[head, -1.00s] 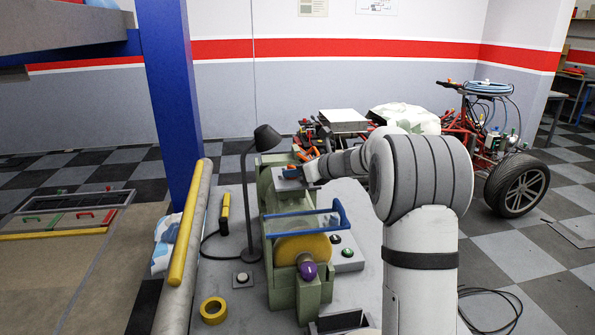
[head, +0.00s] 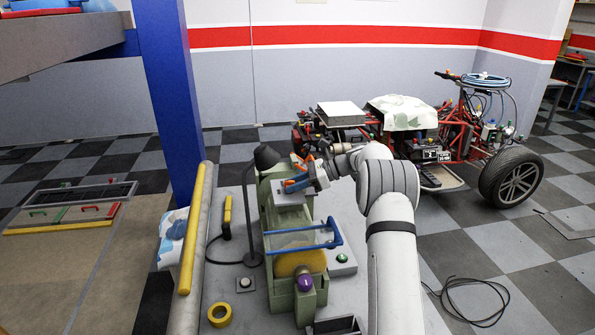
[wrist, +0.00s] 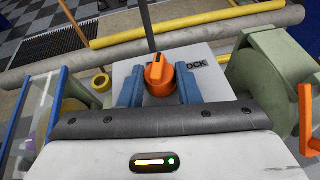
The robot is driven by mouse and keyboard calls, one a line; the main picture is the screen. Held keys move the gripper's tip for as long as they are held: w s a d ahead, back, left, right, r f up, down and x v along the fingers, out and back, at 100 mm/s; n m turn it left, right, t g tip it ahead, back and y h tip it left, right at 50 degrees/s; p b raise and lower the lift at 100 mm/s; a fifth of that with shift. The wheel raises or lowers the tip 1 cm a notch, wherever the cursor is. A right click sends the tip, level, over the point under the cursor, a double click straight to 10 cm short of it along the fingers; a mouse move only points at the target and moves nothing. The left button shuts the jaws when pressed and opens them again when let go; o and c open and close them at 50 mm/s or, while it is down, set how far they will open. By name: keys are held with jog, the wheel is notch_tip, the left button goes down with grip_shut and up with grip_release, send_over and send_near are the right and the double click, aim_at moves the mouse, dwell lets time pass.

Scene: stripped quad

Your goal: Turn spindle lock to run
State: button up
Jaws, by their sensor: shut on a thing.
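The spindle lock is an orange rotary knob (wrist: 158,76) on a grey box (wrist: 205,72) in the wrist view. In the head view my gripper (head: 293,186) reaches over the grey box on the green machine (head: 283,232) from the right. The knob cannot be made out clearly there.
A blue-framed guard (head: 303,238) crosses the machine in front of the box. A black lamp (head: 264,158) stands close on its left. An orange lever (wrist: 307,118) is right of my gripper in the wrist view. A yellow tape roll (head: 219,312) lies on the bench.

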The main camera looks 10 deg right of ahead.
jog(key=shift+w+a+r+n+g+p, duration=0.1)
jog(key=shift+w+n+g+p, duration=0.05)
jog(key=shift+n+g+p, duration=0.8)
jog(key=shift+w+a+n+g+p, duration=0.1)
jog(key=shift+n+g+p, duration=0.55)
jog(key=shift+g+p, duration=0.45)
jog(key=shift+n+g+p, duration=0.35)
jog(key=shift+n+p, duration=0.05)
jog(key=shift+p, duration=0.2)
jog(key=o, duration=1)
jog(key=shift+c, duration=0.2)
jog(key=shift+d, duration=0.1)
jog(key=shift+r, duration=0.4)
notch_tip(320, 180, up, 9)
jog(key=shift+b, duration=0.6)
